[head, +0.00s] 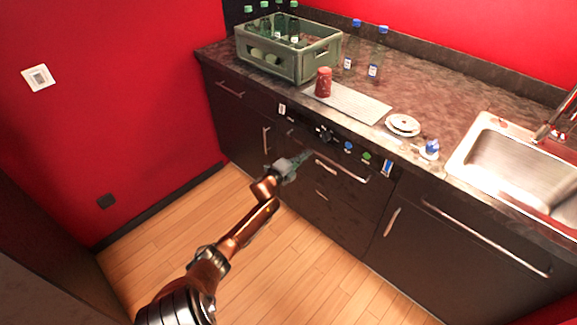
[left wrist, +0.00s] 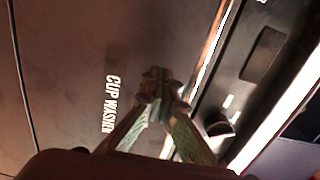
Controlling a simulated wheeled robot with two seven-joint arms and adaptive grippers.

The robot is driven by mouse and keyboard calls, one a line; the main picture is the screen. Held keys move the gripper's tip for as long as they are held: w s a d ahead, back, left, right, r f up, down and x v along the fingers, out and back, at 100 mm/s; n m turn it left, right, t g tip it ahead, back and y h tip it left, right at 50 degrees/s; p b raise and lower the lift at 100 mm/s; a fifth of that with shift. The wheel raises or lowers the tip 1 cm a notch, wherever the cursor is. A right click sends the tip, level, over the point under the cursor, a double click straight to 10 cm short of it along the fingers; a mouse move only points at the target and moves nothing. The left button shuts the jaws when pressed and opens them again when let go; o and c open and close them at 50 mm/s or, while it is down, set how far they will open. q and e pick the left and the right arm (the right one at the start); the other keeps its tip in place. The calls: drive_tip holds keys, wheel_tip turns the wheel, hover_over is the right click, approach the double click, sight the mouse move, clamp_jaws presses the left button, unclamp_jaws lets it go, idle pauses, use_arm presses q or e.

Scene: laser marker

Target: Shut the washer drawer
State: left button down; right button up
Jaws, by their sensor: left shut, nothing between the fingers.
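The washer drawer (head: 345,205) is a dark front under the counter, below a control panel (head: 340,144) with knobs and coloured buttons. A long metal handle (head: 345,169) runs across its top. I cannot tell for sure how far it stands out from the cabinet. In the left wrist view the dark front (left wrist: 60,60) bears the words "CUP WASHER". My left gripper (head: 304,156) is shut and empty, close to the left part of the handle. In the left wrist view its fingertips (left wrist: 160,78) meet in front of the dark front; contact is unclear. My right gripper is not in view.
A green crate (head: 310,62) with bottles, a red cup stack (head: 323,82), small plates (head: 403,124) and a sink (head: 510,160) are on the counter (head: 430,85). The wooden floor (head: 170,220) before the cabinets is clear. A red wall bounds the left.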

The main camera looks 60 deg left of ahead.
use_arm(q)
drive_tip(key=p+v, duration=0.3)
drive_tip(key=v, duration=0.9)
drive_tip(key=shift+s+a+p, duration=0.2)
drive_tip(key=shift+s+p, duration=0.05)
drive_tip(key=shift+p, duration=0.1)
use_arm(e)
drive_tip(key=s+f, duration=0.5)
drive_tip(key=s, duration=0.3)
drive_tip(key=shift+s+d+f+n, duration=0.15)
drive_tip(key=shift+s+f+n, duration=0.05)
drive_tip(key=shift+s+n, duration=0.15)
use_arm(q)
drive_tip(key=shift+f, duration=0.2)
